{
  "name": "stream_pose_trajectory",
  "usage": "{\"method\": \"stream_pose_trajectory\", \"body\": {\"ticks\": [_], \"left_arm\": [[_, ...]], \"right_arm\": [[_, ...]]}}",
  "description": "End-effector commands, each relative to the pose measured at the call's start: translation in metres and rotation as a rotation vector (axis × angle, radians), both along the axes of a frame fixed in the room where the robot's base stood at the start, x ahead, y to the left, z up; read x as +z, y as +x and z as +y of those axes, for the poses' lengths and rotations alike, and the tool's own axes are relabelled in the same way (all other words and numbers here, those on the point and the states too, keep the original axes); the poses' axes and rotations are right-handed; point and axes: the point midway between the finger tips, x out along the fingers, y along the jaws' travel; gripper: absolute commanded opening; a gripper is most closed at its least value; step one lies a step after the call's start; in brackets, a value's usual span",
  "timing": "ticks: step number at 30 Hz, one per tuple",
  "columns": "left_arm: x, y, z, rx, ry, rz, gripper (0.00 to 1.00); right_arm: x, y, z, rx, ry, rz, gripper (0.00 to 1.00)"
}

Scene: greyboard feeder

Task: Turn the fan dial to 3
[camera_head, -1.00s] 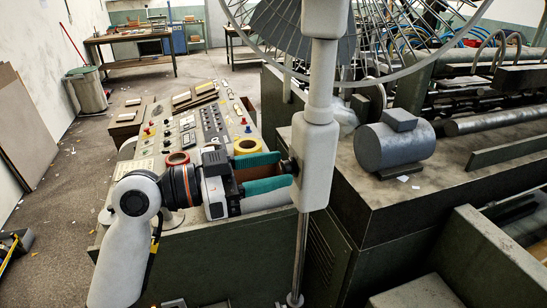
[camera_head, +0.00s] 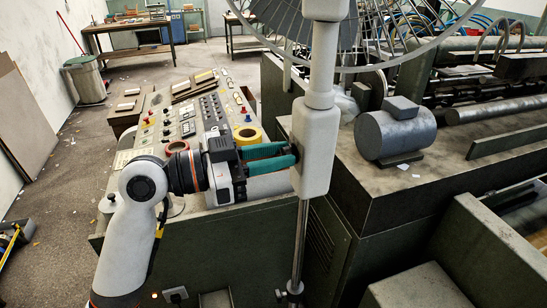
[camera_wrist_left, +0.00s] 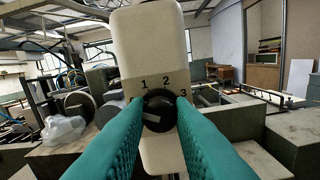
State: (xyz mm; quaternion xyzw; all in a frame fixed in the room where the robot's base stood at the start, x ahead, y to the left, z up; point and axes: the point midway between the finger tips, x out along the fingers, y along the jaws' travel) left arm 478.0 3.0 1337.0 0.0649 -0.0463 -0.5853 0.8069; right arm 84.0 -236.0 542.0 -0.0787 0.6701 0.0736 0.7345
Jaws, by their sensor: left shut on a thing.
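The fan stands in the middle of the head view, with a pale control box (camera_head: 315,150) on its pole and a wire cage above. In the left wrist view, the box (camera_wrist_left: 150,40) carries a grey band marked 1, 2 and 3. Below the numbers is the round black dial (camera_wrist_left: 158,108), with a pale mark on its lower left part. My left gripper (camera_head: 293,154) reaches the box from the left, its teal fingers shut on the dial. In the left wrist view, the fingers (camera_wrist_left: 160,112) cover parts of its sides. My right gripper is not in view.
A grey motor (camera_head: 395,132) sits on the machine bench at right. A bin (camera_head: 86,80) and workbench stand far back left.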

Motion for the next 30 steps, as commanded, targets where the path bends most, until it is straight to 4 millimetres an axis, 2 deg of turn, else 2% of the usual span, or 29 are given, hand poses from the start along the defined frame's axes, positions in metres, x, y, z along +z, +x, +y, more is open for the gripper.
{"method": "stream_pose_trajectory", "body": {"ticks": [15, 30], "left_arm": [[-0.007, -0.001, 0.0, 0.002, 0.121, -0.382, 0.0], [-0.005, -0.002, 0.0, 0.001, 0.269, -0.831, 0.0]], "right_arm": [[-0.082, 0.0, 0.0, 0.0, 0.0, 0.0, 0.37], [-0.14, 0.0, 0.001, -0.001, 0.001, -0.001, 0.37]]}}
